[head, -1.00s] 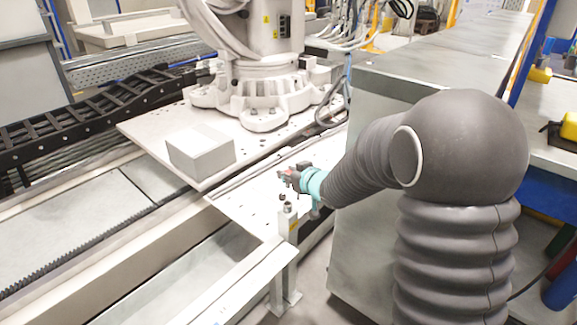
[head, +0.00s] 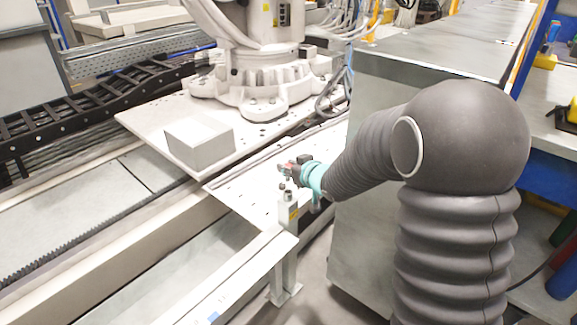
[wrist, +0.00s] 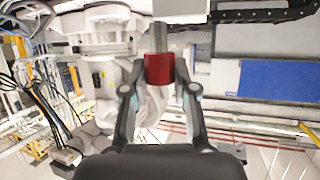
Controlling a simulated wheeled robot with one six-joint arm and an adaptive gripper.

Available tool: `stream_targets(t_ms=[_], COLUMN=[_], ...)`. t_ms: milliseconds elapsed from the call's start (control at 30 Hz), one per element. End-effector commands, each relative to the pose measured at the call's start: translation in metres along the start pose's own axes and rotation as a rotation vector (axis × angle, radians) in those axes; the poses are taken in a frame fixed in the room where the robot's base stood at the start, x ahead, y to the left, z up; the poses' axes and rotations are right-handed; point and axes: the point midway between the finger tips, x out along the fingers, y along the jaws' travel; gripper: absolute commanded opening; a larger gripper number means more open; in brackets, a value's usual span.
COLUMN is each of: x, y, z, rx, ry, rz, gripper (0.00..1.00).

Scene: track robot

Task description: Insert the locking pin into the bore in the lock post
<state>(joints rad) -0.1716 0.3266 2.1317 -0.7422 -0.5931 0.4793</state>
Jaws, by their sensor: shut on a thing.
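The locking pin (wrist: 159,70) has a red grip and a grey shaft. In the wrist view my gripper (wrist: 160,88) is shut on the red part, and the shaft points away beyond the fingertips. In the head view my gripper (head: 291,168) is small and sits just above the lock post (head: 288,216). A bit of red shows at its fingers. The bore cannot be made out.
A pale plate (head: 240,207) lies behind the post, with a grey box (head: 199,143) on the raised plate to the left. A large white robot base (head: 262,85) stands behind. A grey cabinet (head: 362,240) stands close at right, beside my arm.

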Motion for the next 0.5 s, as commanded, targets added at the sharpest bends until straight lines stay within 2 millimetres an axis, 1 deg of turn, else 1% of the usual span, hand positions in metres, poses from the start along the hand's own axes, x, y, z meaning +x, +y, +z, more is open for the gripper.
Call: stream_targets(t_ms=[33,200,333,500], x=[0.003,0.009,0.012,0.013], y=[0.000,0.000,0.000,0.000], z=[0.008,0.021,0.028,0.031], rx=[0.000,-0.001,-0.001,-0.001], ry=[0.000,0.000,0.000,0.000], rz=[0.000,0.000,0.000,0.000], gripper=[0.00,0.00,0.00,0.00])
